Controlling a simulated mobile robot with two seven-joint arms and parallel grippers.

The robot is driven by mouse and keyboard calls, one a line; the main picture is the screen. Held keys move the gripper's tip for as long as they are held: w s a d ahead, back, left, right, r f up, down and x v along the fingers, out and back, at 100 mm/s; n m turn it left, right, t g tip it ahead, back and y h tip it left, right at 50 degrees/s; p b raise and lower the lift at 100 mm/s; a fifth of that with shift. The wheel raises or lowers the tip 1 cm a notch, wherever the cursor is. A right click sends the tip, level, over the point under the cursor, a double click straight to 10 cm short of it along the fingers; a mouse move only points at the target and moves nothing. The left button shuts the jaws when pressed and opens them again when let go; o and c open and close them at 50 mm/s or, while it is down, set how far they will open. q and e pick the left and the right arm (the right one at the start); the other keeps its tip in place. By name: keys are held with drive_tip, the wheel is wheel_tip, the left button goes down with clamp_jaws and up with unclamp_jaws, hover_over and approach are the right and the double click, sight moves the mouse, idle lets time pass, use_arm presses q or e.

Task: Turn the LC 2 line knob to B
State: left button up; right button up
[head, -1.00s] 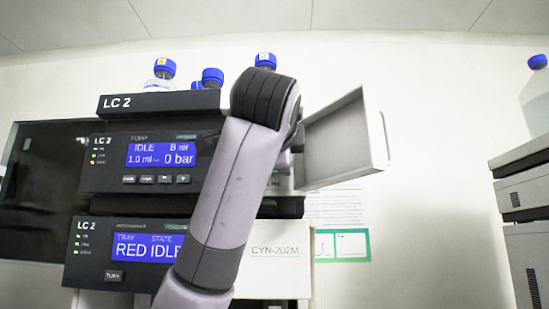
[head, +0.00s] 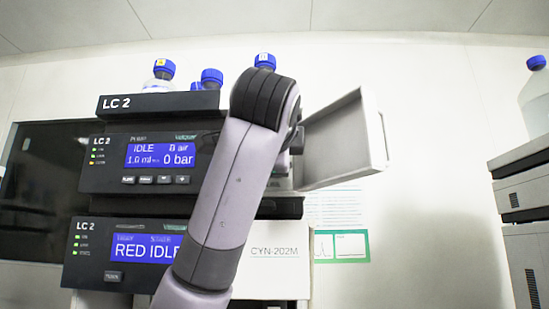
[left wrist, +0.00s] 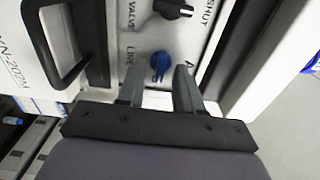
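The blue line knob (left wrist: 160,65) is in the left wrist view, on a white panel beside the word LINE. A letter A is printed to its right; no B can be made out, and I cannot tell which mark the knob points to. My left gripper (left wrist: 158,78) is open, its two fingers on either side of the knob's near end. I cannot tell whether they touch it. In the head view my arm hides the knob and gripper. The LC 2 stack (head: 150,103) stands at the left. My right gripper is in neither view.
A black valve knob (left wrist: 173,8) sits beyond the blue knob, near the word SHUT. An open white door (head: 340,142) stands out at the stack's right. Blue-capped bottles (head: 211,78) stand on top. Another stack (head: 522,185) is far right.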

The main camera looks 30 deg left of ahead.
use_arm(q)
drive_tip(key=b+v, duration=0.2)
drive_tip(key=v, duration=0.5)
idle(0.6)
